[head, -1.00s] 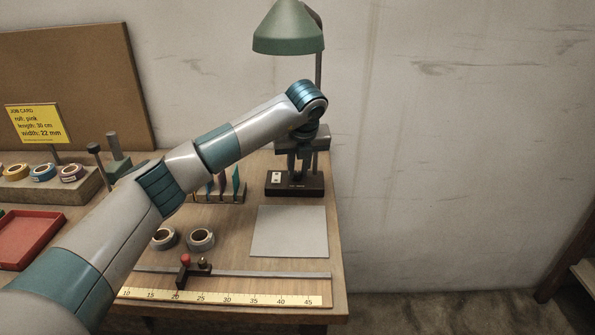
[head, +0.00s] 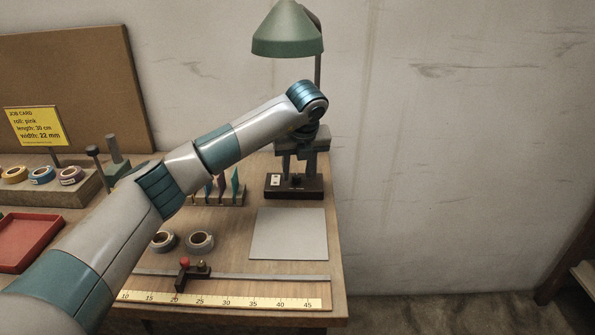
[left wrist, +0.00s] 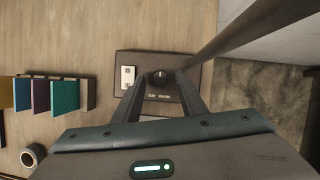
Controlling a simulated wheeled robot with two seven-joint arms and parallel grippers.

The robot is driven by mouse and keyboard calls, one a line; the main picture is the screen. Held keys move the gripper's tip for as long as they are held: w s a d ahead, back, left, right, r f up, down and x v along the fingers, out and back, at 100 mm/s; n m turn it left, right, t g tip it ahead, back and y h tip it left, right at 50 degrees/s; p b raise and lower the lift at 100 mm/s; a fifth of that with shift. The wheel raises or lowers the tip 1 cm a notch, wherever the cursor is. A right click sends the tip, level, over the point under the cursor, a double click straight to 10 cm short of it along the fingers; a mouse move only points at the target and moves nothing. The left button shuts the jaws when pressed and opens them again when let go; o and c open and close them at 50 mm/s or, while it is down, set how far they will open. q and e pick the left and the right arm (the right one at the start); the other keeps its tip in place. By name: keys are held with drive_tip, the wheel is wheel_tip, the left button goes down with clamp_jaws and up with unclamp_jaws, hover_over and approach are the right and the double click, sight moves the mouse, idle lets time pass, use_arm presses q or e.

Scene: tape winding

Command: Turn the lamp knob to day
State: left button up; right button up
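The green-shaded lamp (head: 288,30) stands at the back right of the bench on a dark base (head: 280,191). In the left wrist view the base (left wrist: 124,60) carries a dark round knob (left wrist: 160,78) with a pale pointer mark and small lettering that is too blurred to read surely. A pale switch plate (left wrist: 127,77) is left of the knob. My left gripper (head: 297,172) points down over the base. Its two fingers are spread on either side of the knob, and the left wrist view shows them too (left wrist: 162,88). Contact with the knob cannot be made out. My right gripper is out of view.
The lamp post (left wrist: 225,35) rises close to the right finger. Coloured upright cards (left wrist: 62,96) stand to the left. A grey mat (head: 290,235) lies in front of the lamp, with tape rolls (head: 200,240) and a ruler (head: 230,299) nearer. The bench ends just right of the lamp.

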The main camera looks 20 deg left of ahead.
sight(299, 189)
use_arm(q)
drive_tip(key=v, duration=0.7)
drive_tip(key=shift+b, duration=0.35)
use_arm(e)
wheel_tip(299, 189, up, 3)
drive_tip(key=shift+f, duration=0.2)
use_arm(q)
drive_tip(key=shift+s+d, duration=0.1)
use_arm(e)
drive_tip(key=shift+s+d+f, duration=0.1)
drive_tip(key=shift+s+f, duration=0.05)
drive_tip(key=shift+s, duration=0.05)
